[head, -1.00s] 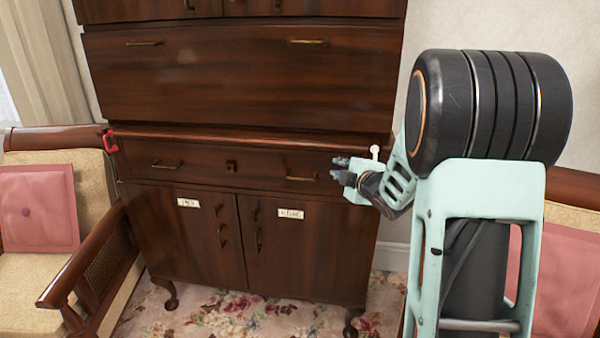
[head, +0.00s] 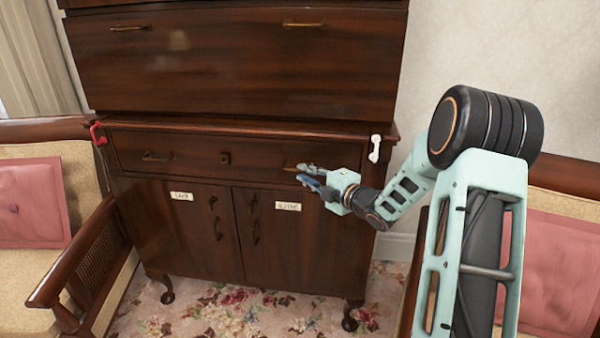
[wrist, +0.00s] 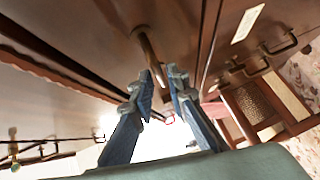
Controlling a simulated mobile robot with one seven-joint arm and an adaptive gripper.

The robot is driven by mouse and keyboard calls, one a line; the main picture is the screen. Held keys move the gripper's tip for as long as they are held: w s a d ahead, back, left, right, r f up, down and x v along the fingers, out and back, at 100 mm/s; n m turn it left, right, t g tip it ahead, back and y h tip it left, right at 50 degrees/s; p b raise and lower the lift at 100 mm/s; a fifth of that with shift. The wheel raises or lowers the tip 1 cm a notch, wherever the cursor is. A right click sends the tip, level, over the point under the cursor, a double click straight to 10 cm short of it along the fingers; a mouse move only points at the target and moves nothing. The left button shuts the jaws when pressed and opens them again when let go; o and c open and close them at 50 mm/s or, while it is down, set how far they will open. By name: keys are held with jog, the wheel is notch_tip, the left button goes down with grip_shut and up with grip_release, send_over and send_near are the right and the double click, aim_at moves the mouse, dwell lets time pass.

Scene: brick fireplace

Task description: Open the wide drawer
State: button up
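The wide drawer (head: 195,162) is the dark wood front below the cabinet's ledge, with a handle at each side and a small keyhole plate between. It looks closed. My gripper (head: 306,176) is at its right handle (head: 290,169). In the wrist view the brass handle (wrist: 148,48) runs down to the fingertips (wrist: 163,80), and its lower end shows at the gap between them. The two blue-grey fingers are apart. I cannot tell whether they touch the handle. The left handle (head: 157,157) is free.
A large upper panel (head: 220,65) with two handles is above, and two labelled doors (head: 280,240) are below. A red handset (head: 97,133) and a white handset (head: 374,148) hang at the ledge's ends. Armchairs (head: 75,255) flank the cabinet. Flowered carpet (head: 235,312) lies in front.

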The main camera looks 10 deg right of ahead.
jog(key=shift+x, duration=1.55)
jog(key=shift+c, duration=0.4)
grip_shut()
